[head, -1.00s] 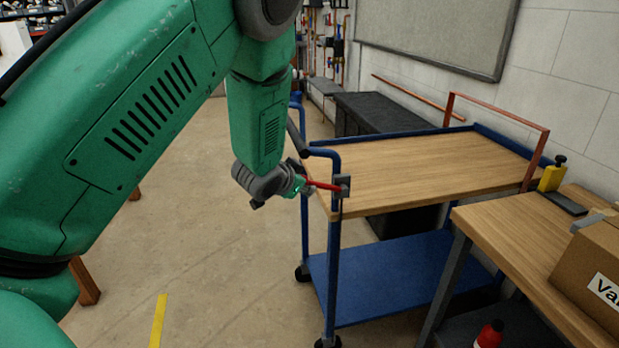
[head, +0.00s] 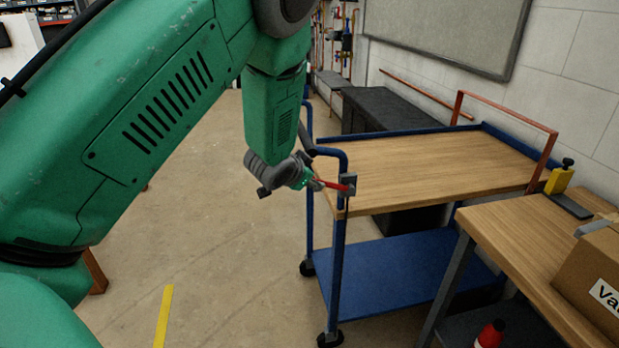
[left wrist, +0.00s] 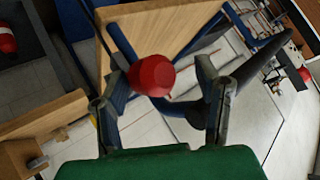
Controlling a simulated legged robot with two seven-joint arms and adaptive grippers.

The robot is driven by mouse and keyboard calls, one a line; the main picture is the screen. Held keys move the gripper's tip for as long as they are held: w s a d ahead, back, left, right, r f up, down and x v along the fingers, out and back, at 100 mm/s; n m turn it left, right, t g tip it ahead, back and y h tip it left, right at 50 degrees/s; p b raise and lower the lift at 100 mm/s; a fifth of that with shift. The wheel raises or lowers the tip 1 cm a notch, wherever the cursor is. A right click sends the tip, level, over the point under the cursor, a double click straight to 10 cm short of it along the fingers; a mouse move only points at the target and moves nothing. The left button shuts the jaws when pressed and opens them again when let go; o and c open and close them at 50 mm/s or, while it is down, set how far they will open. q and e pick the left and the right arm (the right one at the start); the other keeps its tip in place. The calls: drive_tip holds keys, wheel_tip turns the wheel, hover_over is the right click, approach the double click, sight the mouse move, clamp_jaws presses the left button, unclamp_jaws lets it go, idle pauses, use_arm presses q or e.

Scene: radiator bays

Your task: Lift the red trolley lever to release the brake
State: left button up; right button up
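The red trolley lever (head: 336,186) sticks out to the left from a grey bracket on the near corner of the trolley (head: 420,172), which has a wooden top and blue frame. My left gripper (head: 314,181) is at the lever's free end. In the left wrist view the lever's rounded red end (left wrist: 152,76) lies between the two spread fingers of my left gripper (left wrist: 162,92), nearer the left finger. The fingers are apart, with a gap visible to the right of the red end. I cannot tell whether the left finger touches it. My right gripper is out of view.
A wooden workbench (head: 520,250) stands close at the right, with a cardboard box (head: 595,270) and a yellow clamp-like tool (head: 560,180). The trolley's blue push handle (head: 335,152) rises beside my gripper. The floor (head: 225,260) left of the trolley is mostly clear.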

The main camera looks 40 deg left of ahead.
use_arm(q)
drive_tip(key=shift+d, duration=0.2)
drive_tip(key=shift+s+d, duration=0.1)
drive_tip(key=shift+s, duration=0.05)
drive_tip(key=v, duration=1.1)
drive_tip(key=shift+s+r, duration=0.2)
drive_tip(key=shift+s, duration=0.05)
